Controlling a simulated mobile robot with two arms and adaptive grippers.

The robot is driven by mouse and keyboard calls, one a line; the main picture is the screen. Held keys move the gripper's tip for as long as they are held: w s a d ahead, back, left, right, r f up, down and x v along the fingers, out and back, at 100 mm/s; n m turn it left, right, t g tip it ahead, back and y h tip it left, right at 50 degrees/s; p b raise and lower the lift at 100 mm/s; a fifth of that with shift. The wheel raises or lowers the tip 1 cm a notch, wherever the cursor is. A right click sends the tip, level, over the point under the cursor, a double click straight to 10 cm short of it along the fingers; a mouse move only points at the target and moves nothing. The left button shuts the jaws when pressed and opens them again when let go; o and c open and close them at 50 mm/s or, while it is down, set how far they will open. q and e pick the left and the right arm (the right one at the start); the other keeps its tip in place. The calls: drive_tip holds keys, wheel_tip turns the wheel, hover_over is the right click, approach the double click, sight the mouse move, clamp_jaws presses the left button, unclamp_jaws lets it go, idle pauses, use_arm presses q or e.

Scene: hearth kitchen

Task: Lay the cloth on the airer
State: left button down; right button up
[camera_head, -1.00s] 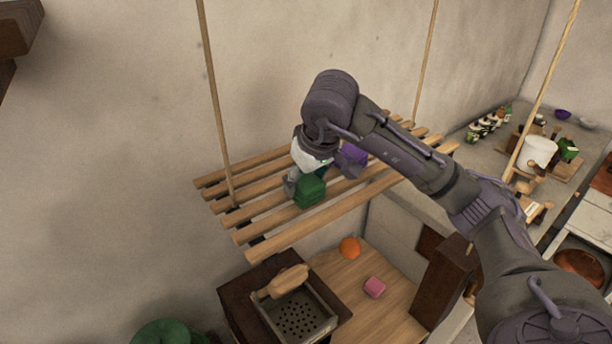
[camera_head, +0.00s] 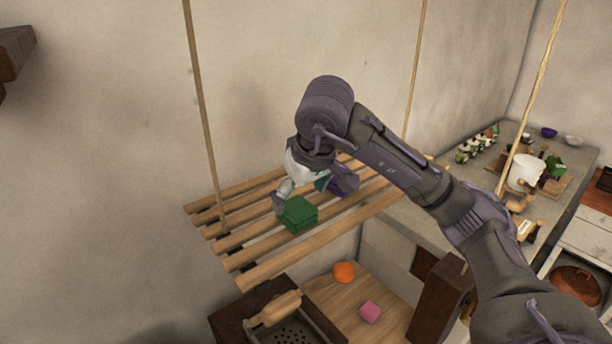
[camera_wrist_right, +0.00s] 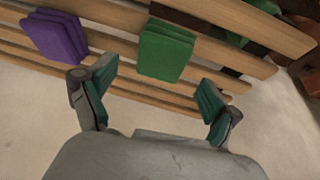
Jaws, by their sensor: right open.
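A green folded cloth (camera_head: 299,214) lies on the slats of the hanging wooden airer (camera_head: 262,275). A purple folded cloth (camera_head: 345,181) lies farther along the slats, partly hidden by my right gripper. My right gripper (camera_head: 301,191) is open and empty, just above and behind the green cloth. In the right wrist view the green cloth (camera_wrist_right: 166,50) lies beyond the spread fingers (camera_wrist_right: 157,84), apart from them. The purple cloth (camera_wrist_right: 55,38) is to its left there. My left gripper is in neither view.
Ropes (camera_head: 203,110) hold the airer beside the plain wall. Below it are a wooden top with an orange ball (camera_head: 343,272) and a pink block (camera_head: 369,312). A counter with a white bucket (camera_head: 523,172) and jars stands at the right.

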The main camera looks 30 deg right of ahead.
drive_tip(key=v, duration=0.9)
drive_tip(key=shift+p, duration=0.35)
